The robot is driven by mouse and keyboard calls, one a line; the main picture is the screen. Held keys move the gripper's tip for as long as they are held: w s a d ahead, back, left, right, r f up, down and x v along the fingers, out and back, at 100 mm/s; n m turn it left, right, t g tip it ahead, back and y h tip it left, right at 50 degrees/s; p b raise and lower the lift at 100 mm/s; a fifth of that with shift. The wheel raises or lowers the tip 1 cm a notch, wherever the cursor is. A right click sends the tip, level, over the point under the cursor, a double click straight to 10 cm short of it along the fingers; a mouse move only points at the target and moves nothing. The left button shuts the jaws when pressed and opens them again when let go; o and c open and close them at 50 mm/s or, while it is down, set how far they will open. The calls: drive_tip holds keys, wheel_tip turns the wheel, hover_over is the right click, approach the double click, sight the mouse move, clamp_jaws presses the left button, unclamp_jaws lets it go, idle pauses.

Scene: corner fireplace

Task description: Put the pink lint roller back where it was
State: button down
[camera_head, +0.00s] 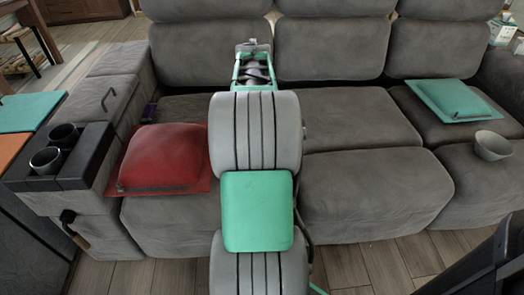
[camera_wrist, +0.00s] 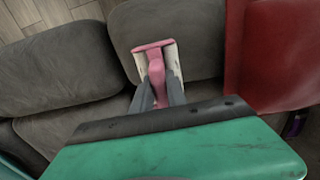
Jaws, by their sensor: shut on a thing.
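The pink lint roller (camera_wrist: 156,66) shows in the wrist view, with a pink bar at its far end and white parts beside its handle. My gripper (camera_wrist: 160,92) is shut on the handle, one grey finger on each side. Grey sofa seat cushions (camera_wrist: 65,70) lie behind the roller; I cannot tell whether it touches them. In the head view my arm reaches over the middle of the grey sofa (camera_head: 375,190). The roller cannot be made out there, and my gripper's fingers are hidden behind the arm.
A red cushion (camera_head: 165,157) lies on the left seat; it also fills the wrist view's upper right (camera_wrist: 275,50). A purple item (camera_head: 149,113) is behind it. A teal cushion (camera_head: 450,100) and grey bowl (camera_head: 492,148) sit right. Two cups (camera_head: 47,160) stand in the console.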

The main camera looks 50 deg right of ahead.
drive_tip(key=d+f, duration=0.1)
drive_tip(key=d+f+b, duration=0.1)
drive_tip(key=f, duration=0.1)
drive_tip(key=d+f+b, duration=0.1)
drive_tip(key=d+f, duration=0.1)
drive_tip(key=shift+w+f, duration=0.15)
drive_tip(key=shift+w, duration=0.1)
wheel_tip(320, 180, down, 3)
drive_tip(key=shift+d+f+b, duration=0.15)
drive_tip(key=shift+f+b, duration=0.05)
drive_tip(key=shift+b, duration=0.4)
drive_tip(key=shift+r, duration=0.1)
drive_tip(key=c, duration=1.3)
unclamp_jaws()
